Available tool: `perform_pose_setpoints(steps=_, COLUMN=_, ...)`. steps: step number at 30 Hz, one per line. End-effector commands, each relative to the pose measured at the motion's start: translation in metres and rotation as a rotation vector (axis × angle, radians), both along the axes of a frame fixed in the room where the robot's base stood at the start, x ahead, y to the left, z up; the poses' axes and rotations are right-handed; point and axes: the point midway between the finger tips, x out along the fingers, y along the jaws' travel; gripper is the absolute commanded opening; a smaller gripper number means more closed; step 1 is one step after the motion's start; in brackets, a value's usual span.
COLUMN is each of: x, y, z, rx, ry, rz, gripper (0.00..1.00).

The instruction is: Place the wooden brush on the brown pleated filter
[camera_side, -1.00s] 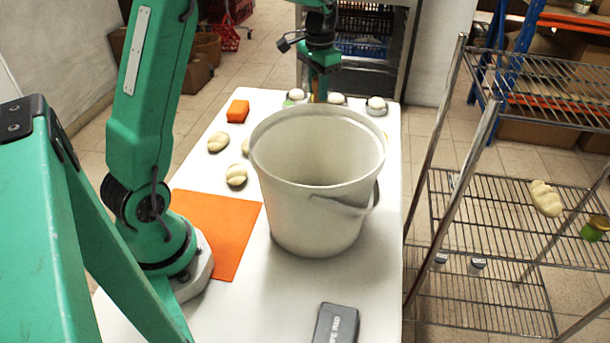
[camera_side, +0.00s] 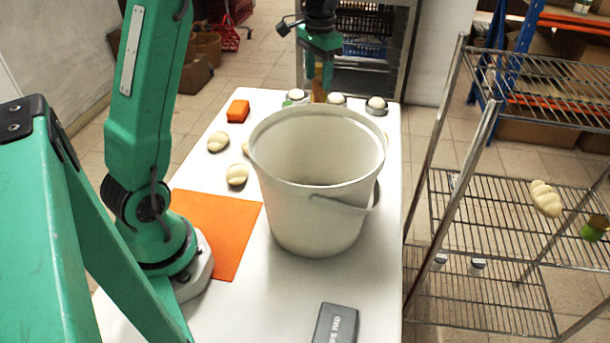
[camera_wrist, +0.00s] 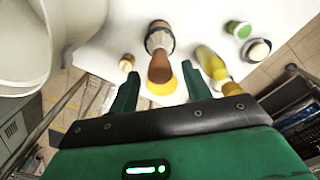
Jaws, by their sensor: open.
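The wooden brush (camera_wrist: 160,68) stands upright in the wrist view with its brown handle toward the camera, between and beyond my open fingers. Its lower end is over a dark brown round piece with a ribbed rim (camera_wrist: 160,25), which looks like the pleated filter; the contact between them is hard to make out. In the side view only a brown bit of the handle (camera_side: 318,91) shows behind the bucket, and the filter is hidden.
A large white bucket (camera_side: 310,230) stands in front of the gripper. Yellow (camera_wrist: 208,62) and green (camera_wrist: 238,29) items and a white ball in a ring (camera_wrist: 258,50) are nearby. An orange block (camera_side: 238,110), an orange mat (camera_side: 222,235) and a dark box (camera_side: 335,325) share the table.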

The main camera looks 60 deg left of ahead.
Motion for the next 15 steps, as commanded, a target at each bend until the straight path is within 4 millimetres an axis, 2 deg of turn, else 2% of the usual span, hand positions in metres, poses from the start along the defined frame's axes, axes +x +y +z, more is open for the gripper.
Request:
perform_pose_setpoints(steps=9, x=0.001, y=0.000, z=0.053, rx=0.001, ry=-0.004, rz=0.000, gripper=0.48)
perform_pose_setpoints(steps=15, x=0.000, y=0.000, z=0.076, rx=0.000, ry=-0.001, rz=0.000, gripper=0.48)
